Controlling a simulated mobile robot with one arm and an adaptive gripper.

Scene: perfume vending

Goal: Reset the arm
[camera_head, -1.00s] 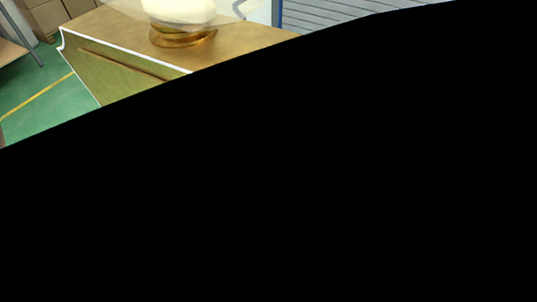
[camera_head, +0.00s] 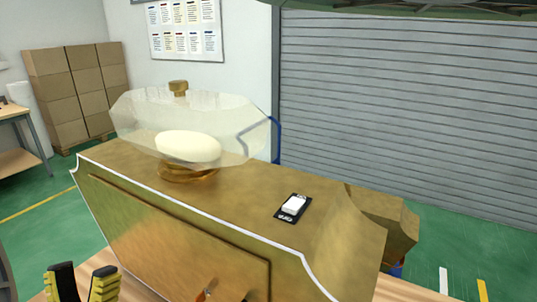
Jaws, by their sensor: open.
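My gripper (camera_head: 83,281) shows at the bottom left edge, with two black and yellow fingertips pointing up and a clear gap between them. It is open, and nothing shows between the tips. The rest of the arm is mostly below the picture. The gripper appears in front of the lower left side of a gold-coloured perfume machine (camera_head: 245,205). On the machine stands a clear faceted bottle-shaped cover (camera_head: 225,115) with a gold cap, and a white rounded body (camera_head: 188,147) inside on a gold ring base. A black and white switch (camera_head: 293,206) lies on the machine's top.
Stacked cardboard boxes (camera_head: 78,95) stand at the back left, near a workbench (camera_head: 20,135). A grey roller shutter (camera_head: 410,110) closes the back right. A small orange item (camera_head: 206,293) shows by the machine's front panel. Green floor (camera_head: 45,215) is clear at left.

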